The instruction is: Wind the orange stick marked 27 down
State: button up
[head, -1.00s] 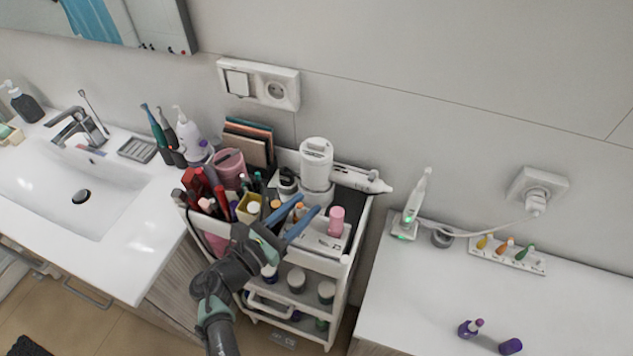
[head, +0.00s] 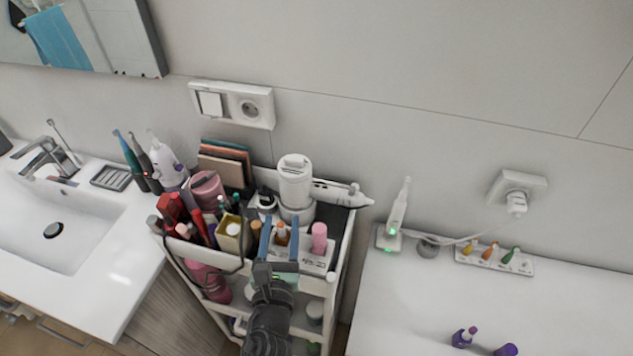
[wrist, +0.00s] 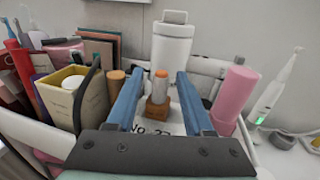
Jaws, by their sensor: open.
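The orange stick (wrist: 158,98) has a squared orange-brown base and a pale upper part with an orange tip. It stands upright in a white holder (wrist: 171,127), with a partly covered "No. 27" label in front of it. In the head view the stick (head: 281,235) shows on the cart's top shelf. My gripper (wrist: 159,80) is open, its two blue fingers reaching toward the stick, one on each side. In the wrist view I see gaps between the stick and both fingers. The gripper (head: 280,242) comes from the front of the cart in the head view.
A pink stick (wrist: 235,92) stands close right of the fingers, and a tan-capped one (wrist: 116,82) close left. A yellowish box (wrist: 75,97) is further left. A white canister (wrist: 170,55) stands behind. The cart (head: 345,250) sits between the sink counter and a white counter (head: 420,300).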

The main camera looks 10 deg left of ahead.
jog(key=shift+d+f+n+y+b, duration=0.1)
jog(key=shift+f+n+y+b, duration=0.15)
jog(key=shift+n+y+b, duration=0.6)
jog(key=shift+r+m+b, duration=0.1)
jog(key=shift+m+b, duration=0.25)
jog(key=shift+b, duration=0.1)
jog(key=shift+a+g+b, duration=0.2)
jog(key=shift+g+b, duration=0.1)
jog(key=shift+b, duration=0.25)
jog(key=shift+y+b, duration=0.3)
jog(key=shift+y, duration=0.05)
